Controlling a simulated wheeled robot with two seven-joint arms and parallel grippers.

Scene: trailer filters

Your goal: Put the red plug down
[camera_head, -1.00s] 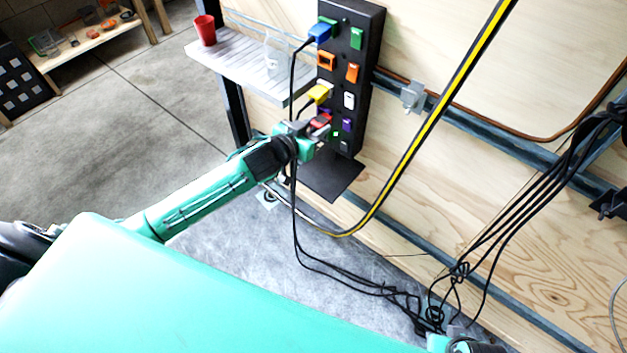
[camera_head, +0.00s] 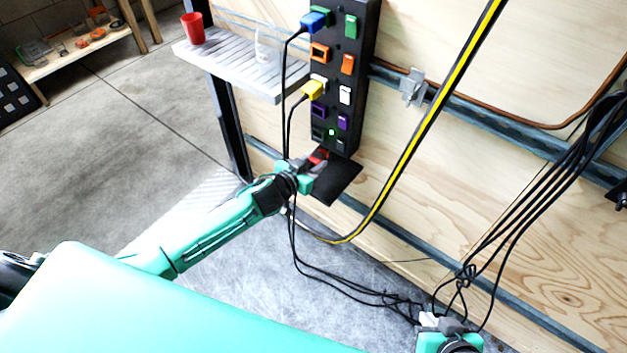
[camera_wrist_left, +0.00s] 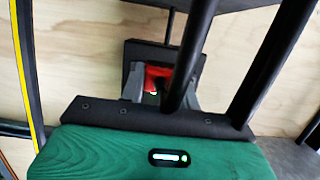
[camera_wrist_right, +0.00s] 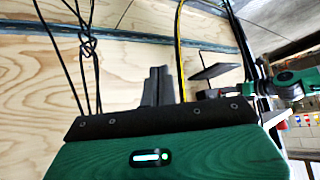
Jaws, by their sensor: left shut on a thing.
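The red plug (camera_head: 319,154) is between the fingers of my left gripper (camera_head: 316,163), which is shut on it. The left wrist view also shows the red plug (camera_wrist_left: 156,74) between the grey fingers. They are just below the power strip's lower end, over or near a small black shelf (camera_head: 338,186); I cannot tell whether the plug touches it. The black power strip (camera_head: 333,93) stands upright on the wooden wall. My right gripper (camera_head: 441,322) is low at the lower right; in the right wrist view its fingers (camera_wrist_right: 157,86) are together and look empty.
A blue plug (camera_head: 314,21) and a yellow plug (camera_head: 313,90) sit in the strip, with black cables hanging beside my left gripper. A yellow-black hose (camera_head: 412,140) runs right of the shelf. A grey side shelf (camera_head: 232,58) holds a red cup (camera_head: 192,28).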

